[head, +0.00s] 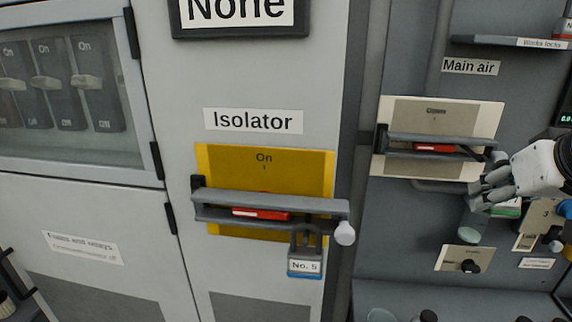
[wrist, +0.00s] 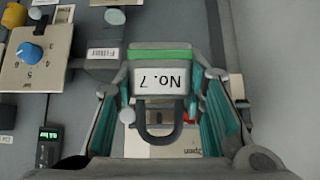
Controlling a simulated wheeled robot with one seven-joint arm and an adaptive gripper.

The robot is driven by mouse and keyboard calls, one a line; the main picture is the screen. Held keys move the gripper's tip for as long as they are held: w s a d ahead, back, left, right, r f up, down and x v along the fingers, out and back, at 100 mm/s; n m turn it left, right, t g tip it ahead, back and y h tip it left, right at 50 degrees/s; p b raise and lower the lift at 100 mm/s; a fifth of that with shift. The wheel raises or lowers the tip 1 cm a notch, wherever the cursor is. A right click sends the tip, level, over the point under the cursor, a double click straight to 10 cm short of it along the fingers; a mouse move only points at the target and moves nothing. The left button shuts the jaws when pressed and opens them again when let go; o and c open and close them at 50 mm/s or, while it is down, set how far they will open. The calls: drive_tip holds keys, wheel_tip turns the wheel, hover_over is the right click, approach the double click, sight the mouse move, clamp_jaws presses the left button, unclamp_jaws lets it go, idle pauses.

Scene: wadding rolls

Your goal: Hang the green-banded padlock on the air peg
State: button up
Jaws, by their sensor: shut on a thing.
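My gripper (head: 480,192) is at the right of the head view, just below the right end of the main air handle (head: 430,146). It is shut on the green-banded padlock (head: 508,209), mostly hidden there by the fingers. In the wrist view the padlock (wrist: 161,75) sits between the teal finger pads, with its green band, a "No. 7" label upside down and its dark shackle (wrist: 172,135) towards the main air plate (wrist: 182,148). A pale round knob (wrist: 127,116) beside the shackle may be the air peg's end; the peg itself is not clear in the head view.
A blue-banded padlock (head: 305,262), "No. 5", hangs at the isolator handle (head: 270,205), by its white-knobbed peg (head: 345,233). A shelf (head: 480,41) is above the main air plate. A panel with a blue knob (wrist: 30,53) and a filter label (wrist: 103,54) are close by.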

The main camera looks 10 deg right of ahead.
drive_tip(key=w+d+f+b, duration=0.1)
drive_tip(key=w+d+b, duration=0.1)
drive_tip(key=w, duration=0.6)
drive_tip(key=shift+f+b, duration=0.25)
drive_tip(key=shift+b, duration=0.2)
idle(0.4)
drive_tip(key=shift+d, duration=0.15)
idle(0.5)
drive_tip(key=o, duration=1.3)
